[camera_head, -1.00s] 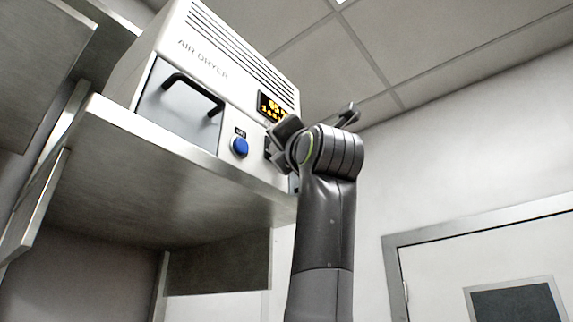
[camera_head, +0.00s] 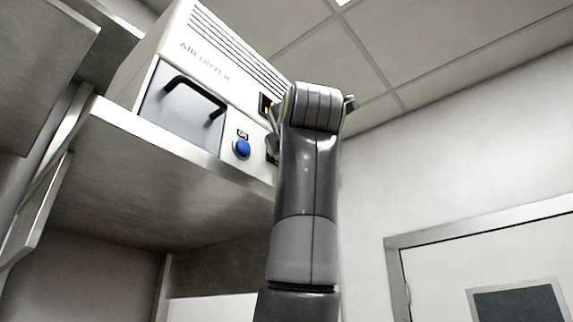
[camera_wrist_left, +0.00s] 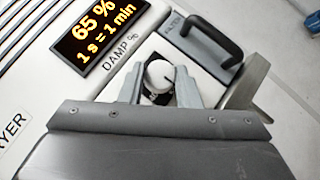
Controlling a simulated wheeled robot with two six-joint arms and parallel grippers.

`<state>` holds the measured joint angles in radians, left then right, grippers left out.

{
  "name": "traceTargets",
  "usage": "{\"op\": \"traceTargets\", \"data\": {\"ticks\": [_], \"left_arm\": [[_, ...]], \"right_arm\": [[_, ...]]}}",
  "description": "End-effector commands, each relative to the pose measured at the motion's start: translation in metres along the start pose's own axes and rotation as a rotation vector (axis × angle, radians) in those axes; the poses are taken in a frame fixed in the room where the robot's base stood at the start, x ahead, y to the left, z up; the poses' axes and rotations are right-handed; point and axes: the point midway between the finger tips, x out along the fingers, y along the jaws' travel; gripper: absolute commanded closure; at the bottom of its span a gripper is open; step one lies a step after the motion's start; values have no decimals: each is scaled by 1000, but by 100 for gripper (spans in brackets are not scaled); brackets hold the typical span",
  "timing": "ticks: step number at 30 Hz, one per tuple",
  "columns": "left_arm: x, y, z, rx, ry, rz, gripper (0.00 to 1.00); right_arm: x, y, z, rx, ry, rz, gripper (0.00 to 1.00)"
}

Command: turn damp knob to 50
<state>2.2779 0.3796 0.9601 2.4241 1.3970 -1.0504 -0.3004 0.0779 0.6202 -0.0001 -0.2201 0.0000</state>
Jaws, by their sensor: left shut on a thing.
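The air dryer (camera_head: 160,50) is a white box on a metal shelf. In the left wrist view, its damp knob (camera_wrist_left: 157,72) is round and white with a dark pointer mark, beside the DAMP label (camera_wrist_left: 117,56). My left gripper (camera_wrist_left: 160,76) has one finger on each side of the knob and is shut on it. The display (camera_wrist_left: 97,33) reads 65 % and 1 s = 1 min. In the head view, my left wrist hides the knob and most of the display (camera_head: 265,104). My right gripper is not in view.
A black filter handle (camera_wrist_left: 212,38) stands out close to the knob. A blue button (camera_head: 242,148) and a door with a black handle (camera_head: 192,92) are on the dryer front. The shelf (camera_head: 140,195) lies below. Open room lies right of my arm.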

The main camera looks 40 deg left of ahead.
Motion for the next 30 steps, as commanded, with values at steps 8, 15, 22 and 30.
{"op": "traceTargets", "data": {"ticks": [8,15,22,30], "left_arm": [[0,1,-1,-2,1,3,62],[0,1,0,-2,0,2,48],[-5,-1,0,-2,-1,2,48],[-56,-4,-2,-3,-5,3,48]], "right_arm": [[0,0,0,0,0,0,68],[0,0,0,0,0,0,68],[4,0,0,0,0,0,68],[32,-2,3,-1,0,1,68]]}}
